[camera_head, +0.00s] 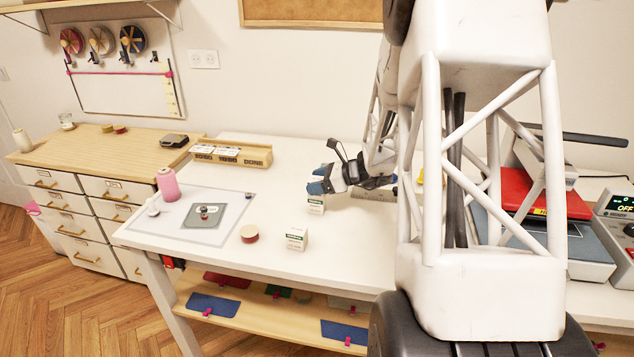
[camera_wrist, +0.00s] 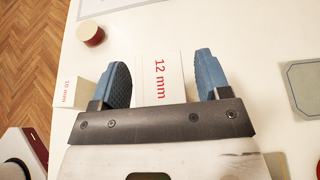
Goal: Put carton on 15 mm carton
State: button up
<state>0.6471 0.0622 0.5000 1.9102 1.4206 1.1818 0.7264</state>
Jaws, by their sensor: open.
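A white carton with a red "12 mm" label (camera_wrist: 160,82) sits between the spread blue fingers of my gripper (camera_wrist: 168,72) in the wrist view, with a gap at each finger. In the head view this carton (camera_head: 316,206) stands on the white table just below my open gripper (camera_head: 322,183); the fingers partly cover its top. A second white carton (camera_head: 297,239) with a green band stands on the table, nearer the front edge. It also shows at the left of the wrist view (camera_wrist: 72,92), where its small red label is hard to read.
A round red tin (camera_head: 249,234) stands left of the second carton. A pale mat (camera_head: 180,228) with a grey pad and a pink thread cone (camera_head: 167,184) lie further left. A wooden rack (camera_head: 232,152) stands behind. The table around the second carton is mostly clear.

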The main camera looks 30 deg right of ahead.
jog(key=shift+r, duration=0.1)
jog(key=shift+s+d+r, duration=0.1)
jog(key=v, duration=1.1)
jog(key=shift+s+d, duration=0.3)
dwell(0.4)
jog(key=s+a+r+n+g+h, duration=0.1)
jog(key=s+a+r+n+g, duration=0.2)
jog(key=a, duration=0.5)
jog(key=s+a+r+n+g+h, duration=0.1)
jog(key=s+a+r+n+g, duration=0.15)
jog(key=a+n, duration=0.45)
jog(key=s+a+r+n+g+h, duration=0.1)
jog(key=s+a+r+n+g, duration=0.2)
jog(key=a, duration=0.7)
jog(key=s+a+n+t+h, duration=0.1)
jog(key=s+a+n+h, duration=0.2)
jog(key=s+a+n, duration=0.2)
jog(key=s+a+r+n+h, duration=0.1)
jog(key=s+a+n+h, duration=0.2)
jog(key=s, duration=1.1)
jog(key=a+n, duration=0.3)
jog(key=n, duration=0.2)
jog(key=shift+n+t+h, duration=0.3)
jog(key=shift+n+t, duration=0.05)
jog(key=shift+n, duration=0.05)
